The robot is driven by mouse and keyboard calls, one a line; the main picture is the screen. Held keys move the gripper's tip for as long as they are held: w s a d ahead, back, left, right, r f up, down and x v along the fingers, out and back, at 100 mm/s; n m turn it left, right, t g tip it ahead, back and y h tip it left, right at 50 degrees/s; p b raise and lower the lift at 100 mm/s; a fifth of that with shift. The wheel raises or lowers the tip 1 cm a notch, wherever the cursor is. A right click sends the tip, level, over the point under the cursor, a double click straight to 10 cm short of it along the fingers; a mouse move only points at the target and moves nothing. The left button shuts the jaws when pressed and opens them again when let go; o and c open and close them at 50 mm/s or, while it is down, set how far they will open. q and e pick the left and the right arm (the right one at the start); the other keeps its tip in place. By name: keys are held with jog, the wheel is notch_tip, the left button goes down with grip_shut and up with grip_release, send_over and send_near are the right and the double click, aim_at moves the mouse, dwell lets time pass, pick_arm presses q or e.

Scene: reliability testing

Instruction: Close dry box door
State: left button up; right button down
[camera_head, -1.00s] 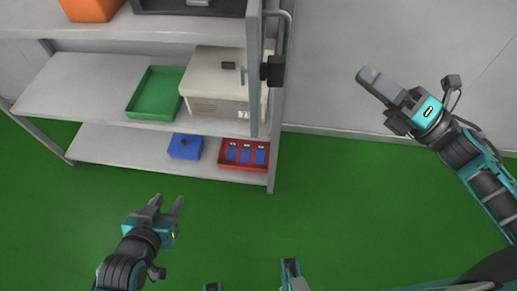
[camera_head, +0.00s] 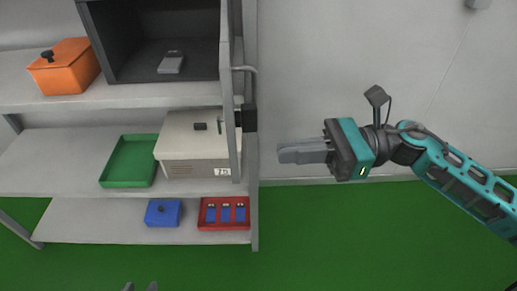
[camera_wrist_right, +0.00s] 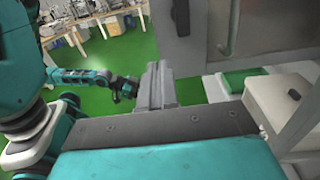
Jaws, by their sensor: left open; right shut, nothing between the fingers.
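The dry box (camera_head: 105,40) is a dark cabinet on the upper shelf, open at the front with a small grey device (camera_head: 171,63) inside. Its door (camera_head: 229,90) stands open, nearly edge-on, at the box's right side. A handle bar and a black block (camera_head: 246,118) show on the door's right. My right gripper (camera_head: 281,153) is shut and empty, just right of the door and apart from it; its fingers also show in the right wrist view (camera_wrist_right: 158,72). My left gripper (camera_head: 141,287) is open, with only its fingertips showing at the bottom edge.
An orange box (camera_head: 65,70) sits left of the dry box. A green tray (camera_head: 130,160) and a beige box (camera_head: 190,148) are on the middle shelf. A blue box (camera_head: 163,213) and red tray (camera_head: 203,217) are below. Bare wall and floor lie right.

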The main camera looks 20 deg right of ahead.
jog(key=p+x, duration=0.1)
jog(key=x, duration=0.5)
jog(key=shift+s, duration=0.1)
dwell(0.4)
